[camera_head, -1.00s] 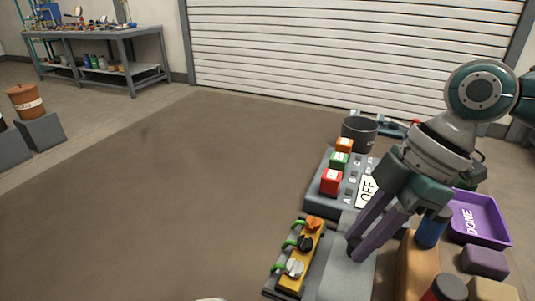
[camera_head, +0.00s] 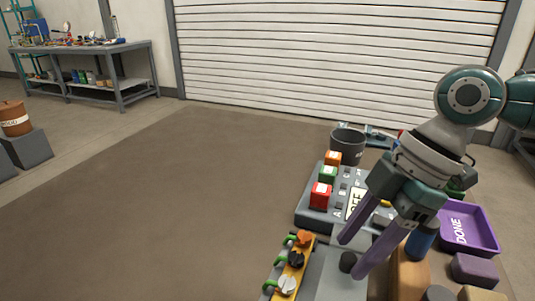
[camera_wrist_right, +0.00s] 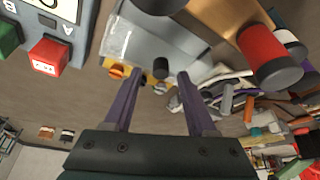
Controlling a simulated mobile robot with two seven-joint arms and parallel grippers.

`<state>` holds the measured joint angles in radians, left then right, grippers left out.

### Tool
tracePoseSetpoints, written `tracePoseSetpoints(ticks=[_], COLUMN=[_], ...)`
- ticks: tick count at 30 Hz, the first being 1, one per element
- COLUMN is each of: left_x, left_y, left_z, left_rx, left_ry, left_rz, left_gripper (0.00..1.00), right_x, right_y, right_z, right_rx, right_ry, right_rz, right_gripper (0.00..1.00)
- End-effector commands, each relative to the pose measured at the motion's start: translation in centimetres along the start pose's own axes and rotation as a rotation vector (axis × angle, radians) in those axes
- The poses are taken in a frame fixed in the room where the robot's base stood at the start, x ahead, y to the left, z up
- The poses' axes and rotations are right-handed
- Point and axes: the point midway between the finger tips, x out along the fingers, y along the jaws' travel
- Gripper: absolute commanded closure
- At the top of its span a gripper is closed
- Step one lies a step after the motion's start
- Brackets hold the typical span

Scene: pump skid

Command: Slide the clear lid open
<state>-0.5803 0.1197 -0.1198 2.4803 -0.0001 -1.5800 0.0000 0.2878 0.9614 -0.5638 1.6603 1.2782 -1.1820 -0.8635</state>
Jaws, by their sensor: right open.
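A clear panel that looks like the lid (camera_wrist_right: 121,40) lies over the pale grey box top (camera_wrist_right: 185,42) in the right wrist view, left of a dark round knob (camera_wrist_right: 160,68). Whether the knob is fixed to the lid I cannot tell. In the head view the knob (camera_head: 347,262) stands on the grey box (camera_head: 335,284). My right gripper (camera_head: 352,256) is open, with its two purple fingers apart and the knob between their tips. In the right wrist view the fingertips (camera_wrist_right: 160,76) show a gap on both sides of the knob. My left gripper is not in view.
A yellow valve strip with green handles (camera_head: 290,268) lies left of the box. Behind stand a panel with red (camera_head: 321,195), green and orange blocks and a dark bin (camera_head: 347,145). A purple tray (camera_head: 468,228) and a blue cylinder (camera_head: 421,242) crowd the right.

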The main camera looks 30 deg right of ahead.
Motion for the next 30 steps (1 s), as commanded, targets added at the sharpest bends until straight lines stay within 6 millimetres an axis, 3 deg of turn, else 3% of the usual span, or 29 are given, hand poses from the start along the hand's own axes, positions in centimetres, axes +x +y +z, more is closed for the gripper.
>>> tracePoseSetpoints(ticks=[6, 12, 17, 30], left_x=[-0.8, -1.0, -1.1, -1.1], left_y=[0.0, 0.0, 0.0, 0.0], left_z=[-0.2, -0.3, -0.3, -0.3], left_rx=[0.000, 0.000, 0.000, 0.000], left_ry=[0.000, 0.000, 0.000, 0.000], left_rz=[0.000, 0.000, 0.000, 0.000], left_gripper=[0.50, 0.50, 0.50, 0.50], right_x=[-4.7, -7.8, -8.7, -8.8], right_y=[0.0, 0.0, 0.0, 0.0], right_z=[0.1, 0.1, 0.0, 0.0], right_rx=[-0.001, 0.000, 0.000, 0.000], right_ry=[-0.006, -0.004, -0.003, -0.002], right_rz=[0.002, 0.002, -0.001, -0.001], right_gripper=[0.43, 0.43, 0.43, 0.43])
